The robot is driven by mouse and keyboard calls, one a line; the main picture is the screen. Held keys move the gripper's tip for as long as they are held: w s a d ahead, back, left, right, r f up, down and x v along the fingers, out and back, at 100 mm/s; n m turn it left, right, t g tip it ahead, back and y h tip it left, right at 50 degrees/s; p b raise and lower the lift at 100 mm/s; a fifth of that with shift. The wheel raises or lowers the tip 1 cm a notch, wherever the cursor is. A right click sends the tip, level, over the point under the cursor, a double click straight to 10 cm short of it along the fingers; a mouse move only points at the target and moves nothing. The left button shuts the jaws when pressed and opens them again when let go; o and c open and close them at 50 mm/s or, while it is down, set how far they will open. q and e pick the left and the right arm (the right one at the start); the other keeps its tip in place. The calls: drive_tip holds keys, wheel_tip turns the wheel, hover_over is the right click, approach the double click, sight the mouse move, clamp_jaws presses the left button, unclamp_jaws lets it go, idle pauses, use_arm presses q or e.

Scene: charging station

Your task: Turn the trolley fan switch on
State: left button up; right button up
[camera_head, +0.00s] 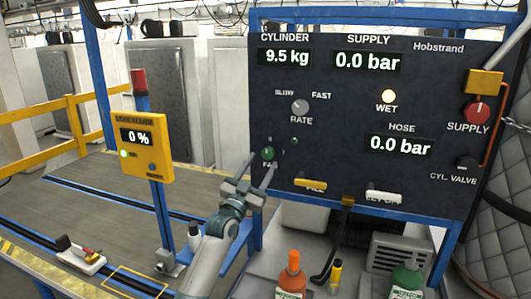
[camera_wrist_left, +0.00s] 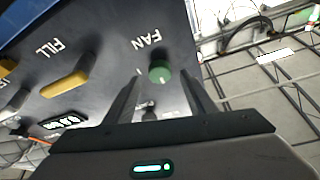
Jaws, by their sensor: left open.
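The fan switch is a round green knob (camera_head: 268,153) at the lower left of the dark control panel (camera_head: 330,140). In the left wrist view the same knob (camera_wrist_left: 160,72) sits below the printed word FAN, with a pale mark on its rim. My left gripper (camera_head: 262,164) is open in front of the panel's lower left, close to the knob. In the left wrist view the knob appears between the two dark fingers of this gripper (camera_wrist_left: 160,85), near their tips. I cannot tell whether either finger touches it. My right gripper is out of view.
A yellow FILL handle (camera_head: 311,183) and a white handle (camera_head: 384,196) stick out right of the knob. A grey rate knob (camera_head: 300,106) is above. Bottles (camera_head: 291,278) stand below the panel. A yellow meter post (camera_head: 141,147) stands to the left.

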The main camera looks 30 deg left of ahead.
sight(267, 155)
use_arm(q)
drive_tip(key=shift+p+x, duration=0.5)
drive_tip(key=shift+x, duration=1.45)
drive_tip(key=c, duration=1)
